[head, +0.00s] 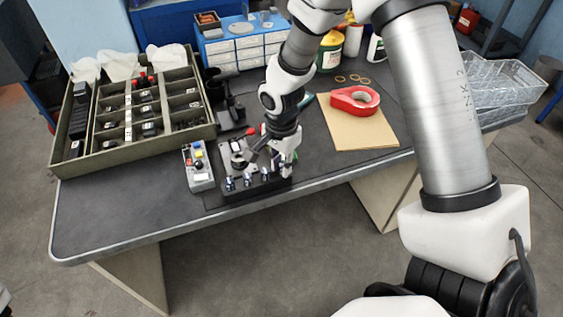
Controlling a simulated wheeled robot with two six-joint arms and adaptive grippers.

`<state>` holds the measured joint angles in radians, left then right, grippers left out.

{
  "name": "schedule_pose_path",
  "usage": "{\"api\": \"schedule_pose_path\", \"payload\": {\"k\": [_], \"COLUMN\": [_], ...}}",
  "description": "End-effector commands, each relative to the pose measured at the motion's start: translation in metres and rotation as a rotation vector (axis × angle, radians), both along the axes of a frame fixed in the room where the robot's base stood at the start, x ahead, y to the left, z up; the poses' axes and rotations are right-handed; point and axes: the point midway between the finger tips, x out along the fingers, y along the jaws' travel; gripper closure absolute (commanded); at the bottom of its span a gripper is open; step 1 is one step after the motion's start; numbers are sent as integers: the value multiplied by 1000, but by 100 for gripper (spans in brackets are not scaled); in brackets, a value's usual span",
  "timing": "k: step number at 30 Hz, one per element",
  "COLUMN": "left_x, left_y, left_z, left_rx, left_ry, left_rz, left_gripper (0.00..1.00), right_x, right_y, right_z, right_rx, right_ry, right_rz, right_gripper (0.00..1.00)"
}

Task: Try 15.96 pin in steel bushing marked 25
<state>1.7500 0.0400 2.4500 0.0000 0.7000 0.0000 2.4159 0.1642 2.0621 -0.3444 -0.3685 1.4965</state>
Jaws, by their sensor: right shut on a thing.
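My right gripper (266,165) comes down from above at the front of the bench, over a dark block (262,188). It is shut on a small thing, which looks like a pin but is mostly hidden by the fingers. Several small shiny pins (231,184) stand upright in a row along the block. A round metal piece (238,161), possibly the steel bushing, sits on a grey plate just left of the gripper. Its marking is too small to read, as are any sizes on the pins. My left gripper is not in view.
A grey box with coloured buttons (199,168) stands left of the block. A large divided tray (134,108) fills the bench's left. The front-left benchtop (115,212) is clear.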

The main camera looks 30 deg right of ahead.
Motion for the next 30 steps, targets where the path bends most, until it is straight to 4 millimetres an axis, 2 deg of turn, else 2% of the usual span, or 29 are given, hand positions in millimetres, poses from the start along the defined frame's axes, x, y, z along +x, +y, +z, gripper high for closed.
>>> {"api": "schedule_pose_path", "payload": {"k": [11, 12, 14, 24, 26, 30], "left_x": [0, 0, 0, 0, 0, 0], "left_y": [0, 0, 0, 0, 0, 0], "left_z": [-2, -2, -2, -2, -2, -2], "left_rx": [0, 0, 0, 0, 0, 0], "left_ry": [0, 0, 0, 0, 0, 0], "left_rz": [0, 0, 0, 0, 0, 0], "left_gripper": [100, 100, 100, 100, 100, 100], "right_x": [0, 0, 0, 0, 1, 1], "right_y": [0, 0, 0, 0, 0, 0], "right_z": [-3, -3, -3, -1, 4, 30], "right_rx": [0, 0, 0, 0, -1, 0], "right_ry": [0, 0, 0, -1, -1, -5], "right_rz": [0, 0, 0, 0, -1, 0], "right_gripper": [100, 72, 51, 50, 50, 50]}}
